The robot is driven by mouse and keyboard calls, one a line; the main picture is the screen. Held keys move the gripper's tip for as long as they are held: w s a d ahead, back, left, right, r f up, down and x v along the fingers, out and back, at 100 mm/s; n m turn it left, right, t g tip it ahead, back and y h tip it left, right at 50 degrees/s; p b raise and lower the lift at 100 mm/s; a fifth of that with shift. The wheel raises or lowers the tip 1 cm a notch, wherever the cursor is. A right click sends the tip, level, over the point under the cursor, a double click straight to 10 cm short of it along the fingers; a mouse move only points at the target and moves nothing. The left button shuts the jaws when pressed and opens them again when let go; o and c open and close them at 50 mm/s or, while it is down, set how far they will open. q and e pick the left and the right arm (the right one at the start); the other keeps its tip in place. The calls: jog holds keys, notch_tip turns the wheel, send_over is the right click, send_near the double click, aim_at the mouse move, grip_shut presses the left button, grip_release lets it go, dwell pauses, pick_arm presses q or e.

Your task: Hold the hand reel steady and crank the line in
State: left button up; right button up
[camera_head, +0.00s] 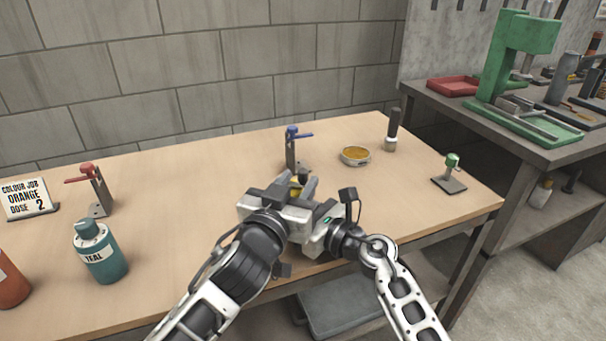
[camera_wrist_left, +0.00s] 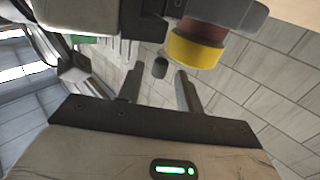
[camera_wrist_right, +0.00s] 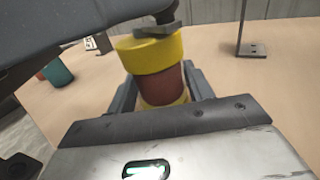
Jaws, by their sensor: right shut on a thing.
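The hand reel shows in the right wrist view as a yellow drum (camera_wrist_right: 150,52) above a dark red-brown grip (camera_wrist_right: 165,90). My right gripper (camera_wrist_right: 158,84) is shut on that grip. In the left wrist view the yellow drum (camera_wrist_left: 195,50) is at the upper right, and a small dark knob (camera_wrist_left: 160,68), apparently the crank's, is near the fingertips. My left gripper (camera_wrist_left: 160,86) is open, its fingers on either side of the knob with gaps visible. In the head view my left gripper (camera_head: 292,192) covers most of the reel; only a yellow bit shows.
A blue-topped clamp stand (camera_head: 291,150), an amber dish (camera_head: 355,155), a brush (camera_head: 391,135) and a green-topped stand (camera_head: 451,172) stand behind and right. A red-topped stand (camera_head: 97,190), teal bottle (camera_head: 100,255) and sign (camera_head: 28,198) are left. The table's middle left is clear.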

aim_at(301, 178)
pick_arm(q)
jog(key=shift+x, duration=1.6)
grip_shut()
jog(key=shift+s+a+m+g+h, duration=0.1)
jog(key=shift+s+m+g+h, duration=0.1)
jog(key=shift+m+g+h, duration=0.65)
jog(key=shift+s+a+m+g+h, duration=0.15)
jog(key=shift+m+g+h, duration=0.4)
jog(key=shift+m+h, duration=0.6)
jog(key=shift+s+m+g+h, duration=0.25)
jog(key=shift+m+g+h, duration=0.25)
jog(key=shift+g+h, duration=0.4)
grip_release()
